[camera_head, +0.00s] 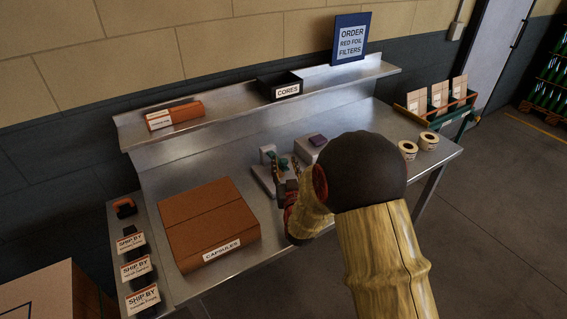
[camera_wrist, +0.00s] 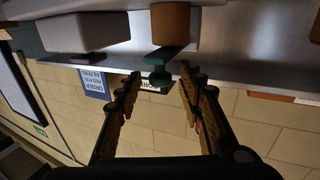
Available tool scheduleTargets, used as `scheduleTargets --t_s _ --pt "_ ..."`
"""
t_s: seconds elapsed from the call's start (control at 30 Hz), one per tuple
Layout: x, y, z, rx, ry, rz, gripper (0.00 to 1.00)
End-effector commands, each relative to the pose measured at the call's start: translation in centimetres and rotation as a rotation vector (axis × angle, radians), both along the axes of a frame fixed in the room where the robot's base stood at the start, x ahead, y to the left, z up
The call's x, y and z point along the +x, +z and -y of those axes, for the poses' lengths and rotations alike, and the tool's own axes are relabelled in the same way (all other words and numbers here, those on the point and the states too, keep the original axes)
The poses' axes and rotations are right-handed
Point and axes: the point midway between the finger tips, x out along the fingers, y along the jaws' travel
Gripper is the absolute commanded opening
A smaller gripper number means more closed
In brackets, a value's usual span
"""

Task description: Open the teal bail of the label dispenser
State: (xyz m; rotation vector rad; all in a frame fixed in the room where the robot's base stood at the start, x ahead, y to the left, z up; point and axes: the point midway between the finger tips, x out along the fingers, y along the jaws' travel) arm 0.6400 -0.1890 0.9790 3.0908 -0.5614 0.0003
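The label dispenser (camera_head: 266,154) stands on the steel bench, partly hidden behind my gripper in the head view. Its teal bail (camera_head: 283,161) shows as a small patch there. In the wrist view, which is upside down, the teal bail (camera_wrist: 164,60) is a bar with a wider end, next to a brown-orange cylinder (camera_wrist: 170,20). My gripper (camera_wrist: 160,73) is open, with one finger on each side of the bail's end in the picture. I see no contact, and depth is hard to judge. In the head view my gripper (camera_head: 285,184) is at the dispenser.
A brown capsules box (camera_head: 208,215) lies to the left. A black cores bin (camera_head: 280,86) is on the shelf behind. Two label rolls (camera_head: 408,150) lie right. Bare bench shows between the capsules box and shelf.

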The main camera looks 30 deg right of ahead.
Motion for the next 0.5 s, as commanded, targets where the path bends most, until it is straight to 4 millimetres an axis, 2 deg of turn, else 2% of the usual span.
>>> scheduleTargets --t_s 0.2,0.5 --pt "1.6 -0.1 0.6 0.0 0.001 -0.001 0.38" --pt "1.7 0.0 0.6 0.0 0.001 -0.001 0.37"
